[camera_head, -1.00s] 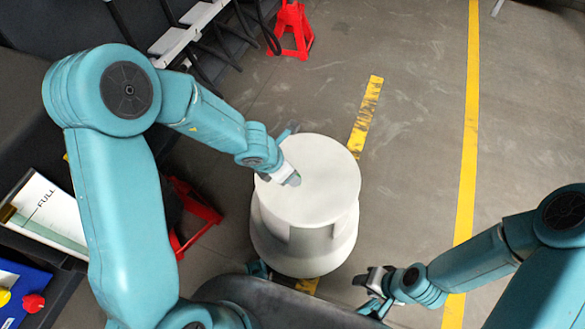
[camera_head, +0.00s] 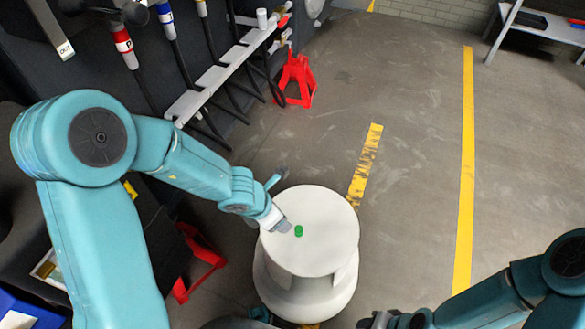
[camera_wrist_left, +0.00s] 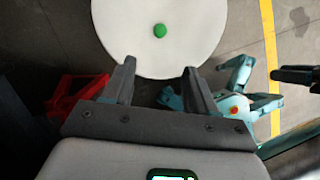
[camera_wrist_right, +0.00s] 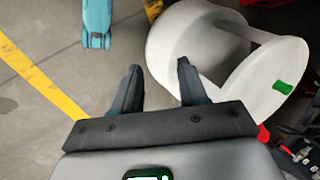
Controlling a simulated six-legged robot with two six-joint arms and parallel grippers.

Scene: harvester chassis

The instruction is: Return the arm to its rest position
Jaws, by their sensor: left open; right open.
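My left arm reaches in from the left in the head view. Its gripper (camera_head: 280,226) is at the left part of the white stool's top (camera_head: 318,255), beside a small green cylinder (camera_head: 298,231). In the left wrist view the open, empty jaws (camera_wrist_left: 160,72) point toward the stool top, with the green piece (camera_wrist_left: 160,31) beyond the fingertips. My right gripper (camera_head: 374,320) is low at the bottom edge of the head view, right of the stool and partly cut off. In the right wrist view its jaws (camera_wrist_right: 160,68) are open and empty, with the stool (camera_wrist_right: 175,45) beyond them.
A red jack stand (camera_head: 296,80) stands at the back left, and another red stand (camera_head: 198,262) is left of the stool. A dark panel with hoses and a pale rail (camera_head: 205,90) fills the upper left. The floor (camera_head: 415,160) right of the stool is clear, with yellow lines.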

